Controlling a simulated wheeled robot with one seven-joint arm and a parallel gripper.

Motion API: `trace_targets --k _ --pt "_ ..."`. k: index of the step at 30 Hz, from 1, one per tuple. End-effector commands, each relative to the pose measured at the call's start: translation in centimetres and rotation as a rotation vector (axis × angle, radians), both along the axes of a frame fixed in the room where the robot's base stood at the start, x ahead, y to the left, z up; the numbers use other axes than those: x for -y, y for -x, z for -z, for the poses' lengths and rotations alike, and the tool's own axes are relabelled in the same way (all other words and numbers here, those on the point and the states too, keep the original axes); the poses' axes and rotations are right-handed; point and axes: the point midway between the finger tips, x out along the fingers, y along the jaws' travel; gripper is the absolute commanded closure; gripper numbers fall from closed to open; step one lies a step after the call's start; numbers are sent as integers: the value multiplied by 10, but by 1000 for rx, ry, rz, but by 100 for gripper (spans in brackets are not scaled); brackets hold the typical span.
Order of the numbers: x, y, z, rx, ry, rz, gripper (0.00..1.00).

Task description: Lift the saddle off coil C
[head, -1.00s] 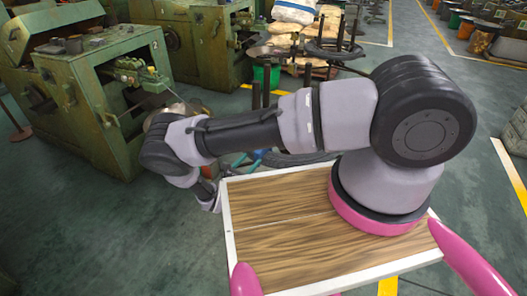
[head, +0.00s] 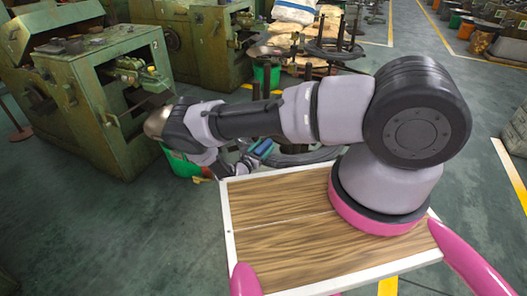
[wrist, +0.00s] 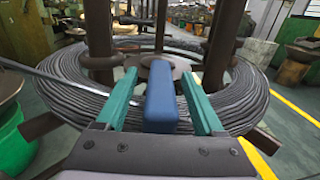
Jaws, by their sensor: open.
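A blue block (wrist: 161,97), which looks like the saddle, sits near the inner side of a coil of dark grey wire (wrist: 70,82) in the wrist view. My gripper (wrist: 159,74) has its two teal fingers apart, one on each side of the block, with a narrow gap visible on both sides. The block's underside and its contact with the wire are hidden. In the head view the blue block (head: 263,147) shows small beyond my board, and part of the coil (head: 305,157) shows beside it. No letter is readable on the coil.
Dark upright posts (wrist: 220,45) rise inside and behind the coil. A green bucket (wrist: 14,145) stands at left in the wrist view. Green machines (head: 110,90) stand at left in the head view, with open floor (head: 110,230) in front.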

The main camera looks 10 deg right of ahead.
Motion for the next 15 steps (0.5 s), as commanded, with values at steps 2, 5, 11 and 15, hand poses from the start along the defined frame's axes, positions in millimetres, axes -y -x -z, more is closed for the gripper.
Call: trace_targets --k 2,5,11,15 --pt "0 0 0 0 0 0 49" --pt "0 0 0 0 0 1 87" --pt "0 0 0 1 1 1 100" --pt "0 0 -1 1 1 1 100"
